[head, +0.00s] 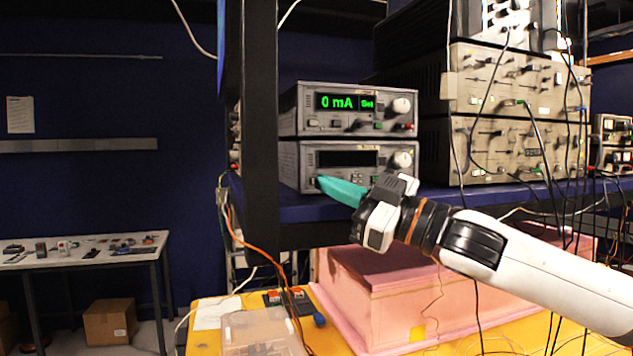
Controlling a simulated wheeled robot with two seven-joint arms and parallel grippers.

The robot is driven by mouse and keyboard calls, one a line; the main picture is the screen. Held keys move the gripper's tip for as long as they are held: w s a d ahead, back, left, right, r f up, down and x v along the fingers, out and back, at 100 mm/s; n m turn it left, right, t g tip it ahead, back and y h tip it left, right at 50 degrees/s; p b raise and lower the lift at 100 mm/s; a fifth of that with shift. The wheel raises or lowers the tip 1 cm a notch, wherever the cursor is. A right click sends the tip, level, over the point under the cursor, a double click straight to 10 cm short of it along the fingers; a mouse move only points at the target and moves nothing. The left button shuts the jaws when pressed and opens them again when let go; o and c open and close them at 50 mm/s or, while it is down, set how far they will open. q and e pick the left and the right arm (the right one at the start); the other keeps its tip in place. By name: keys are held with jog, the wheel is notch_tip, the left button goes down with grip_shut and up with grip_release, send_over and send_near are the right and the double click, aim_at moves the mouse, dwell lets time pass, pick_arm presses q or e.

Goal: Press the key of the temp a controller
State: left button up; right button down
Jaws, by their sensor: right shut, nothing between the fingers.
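Two grey bench controllers are stacked on the dark shelf, and their small labels are too small to read, so I cannot tell which is temp a. The upper controller (354,109) has a lit green display reading "0 mA Set". The lower controller (368,148) has a dark display, a silver knob at right and small keys along its lower front. My right gripper (321,180) has teal fingers, shut and empty. Its tips are at the lower left of the lower controller's front; whether they touch a key is unclear. The fingers hide part of that lower front. My left gripper is not in view.
A dark upright post (259,120) stands just left of the controllers. Stacked beige instruments (516,147) with hanging cables are at right. Below the shelf are a pink foam block (390,290), a clear plastic box (255,330) and loose wires.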

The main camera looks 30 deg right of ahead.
dwell(0.8)
jog(key=shift+w+d+f+b, duration=0.15)
jog(key=shift+w+b, duration=0.2)
jog(key=shift+b, duration=0.2)
jog(key=shift+w+b, duration=0.3)
jog(key=shift+b, duration=0.5)
dwell(1.2)
jog(key=shift+s+p, duration=0.1)
jog(key=shift+p, duration=0.35)
jog(key=shift+s+f, duration=0.15)
jog(key=shift+s, duration=0.05)
